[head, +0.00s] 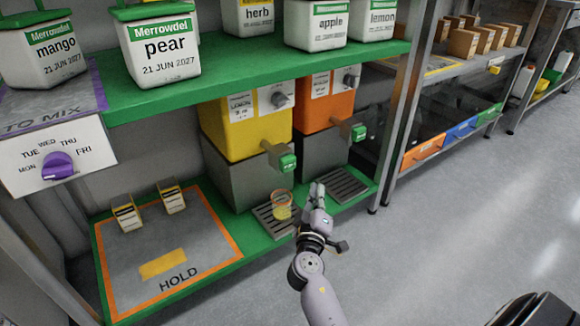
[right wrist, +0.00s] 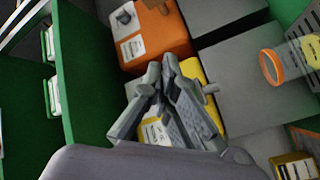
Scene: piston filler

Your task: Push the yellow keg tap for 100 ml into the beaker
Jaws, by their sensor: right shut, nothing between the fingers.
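The yellow keg (head: 243,130) sits on a grey block, with a label and a grey knob on its front. Its tap (head: 287,162) has a green end and juts forward. The beaker (head: 282,207) stands upright on a slotted drip tray below this tap; it looks yellowish inside. My right gripper (head: 317,189) is shut and empty, just right of the beaker and lower in the picture than the tap. In the right wrist view its closed fingers (right wrist: 160,77) partly cover the yellow keg (right wrist: 192,70), and the beaker (right wrist: 275,65) shows at the right. My left gripper is out of view.
An orange keg (head: 322,108) with its own green-ended tap (head: 358,132) stands to the right. A green shelf (head: 270,69) with tubs runs above. A HOLD mat (head: 210,262) with two small labelled items lies left. Open floor (head: 450,230) is at the right.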

